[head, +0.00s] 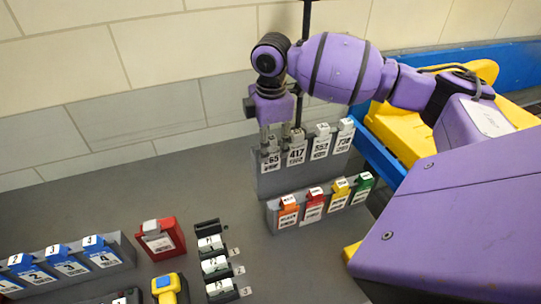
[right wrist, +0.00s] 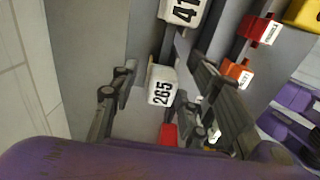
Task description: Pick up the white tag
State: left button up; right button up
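Several white tags with black numbers hang on a grey rack (head: 265,186) at the right in the head view. The leftmost tag (head: 270,159) ends in 65 there and reads 265 in the right wrist view (right wrist: 162,86). Beside it is the 417 tag (head: 296,153), partly seen at the top of the wrist view (right wrist: 181,11). My right gripper (head: 281,132) points down over the rack's left end. In the wrist view its fingers are spread, with the 265 tag between them and gaps visible. My left gripper is not in view.
A lower rack in front holds orange (head: 288,210), red (head: 312,205), yellow (head: 339,194) and green (head: 362,188) tags. Blue-topped tags (head: 67,262), a red holder (head: 160,239), black clips (head: 213,261) and a yellow device (head: 169,287) stand left. A tiled wall (head: 120,110) is behind.

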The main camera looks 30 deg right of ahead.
grip_shut()
jog(key=shift+r, duration=0.1)
jog(key=shift+r, duration=0.55)
notch_tip(320, 180, up, 6)
jog(key=shift+s+f, duration=0.15)
jog(key=shift+f, duration=0.1)
jog(key=s+a+p, duration=0.1)
jog(key=s+a, duration=0.2)
jog(key=s, duration=1)
jog(key=shift+s+a, duration=0.15)
jog(key=shift+s, duration=0.25)
jog(key=shift+r, duration=0.15)
